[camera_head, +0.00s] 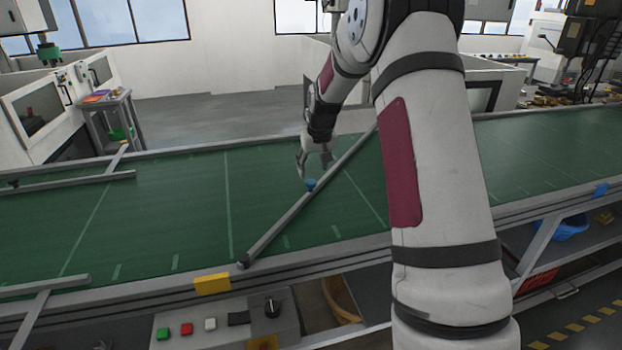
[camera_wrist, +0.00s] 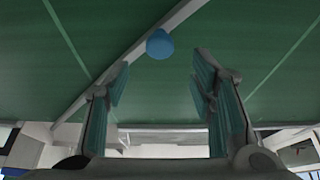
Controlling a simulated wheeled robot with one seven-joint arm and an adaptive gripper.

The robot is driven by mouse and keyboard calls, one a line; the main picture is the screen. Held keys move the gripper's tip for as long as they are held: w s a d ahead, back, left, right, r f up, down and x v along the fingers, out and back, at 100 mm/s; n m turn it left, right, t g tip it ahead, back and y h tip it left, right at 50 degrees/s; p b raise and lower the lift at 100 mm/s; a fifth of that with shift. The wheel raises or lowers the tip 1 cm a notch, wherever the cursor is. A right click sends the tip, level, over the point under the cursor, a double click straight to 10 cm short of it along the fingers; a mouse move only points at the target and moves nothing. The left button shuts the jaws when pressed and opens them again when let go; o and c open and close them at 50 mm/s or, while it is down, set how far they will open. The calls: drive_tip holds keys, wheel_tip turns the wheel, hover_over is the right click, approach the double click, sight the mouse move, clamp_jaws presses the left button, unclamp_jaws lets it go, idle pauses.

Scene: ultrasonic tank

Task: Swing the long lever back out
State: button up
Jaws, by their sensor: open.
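The long lever (camera_head: 275,230) is a grey bar lying slantwise across the green conveyor belt. Its near end sits at the belt's front edge, and its far end runs up and right until my arm hides it. A blue knob (camera_head: 310,184) stands on the lever. My gripper (camera_head: 313,172) is at the knob, with its fingers pointing down beside it. In the wrist view, the lever (camera_wrist: 120,62) crosses the top and the blue knob (camera_wrist: 159,43) shows beyond the two open fingers, roughly between them. No contact with the knob is visible.
The green belt (camera_head: 180,200) is clear around the lever. Short grey guide bars (camera_head: 75,185) lie at the left. A yellow block (camera_head: 212,284) is on the front rail. A control box with buttons (camera_head: 187,329) hangs below. White machines (camera_head: 60,105) stand behind.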

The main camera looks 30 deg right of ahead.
sight(311, 181)
drive_tip(key=x, duration=0.7)
drive_tip(key=shift+c, duration=0.5)
drive_tip(key=shift+p, duration=0.3)
clamp_jaws()
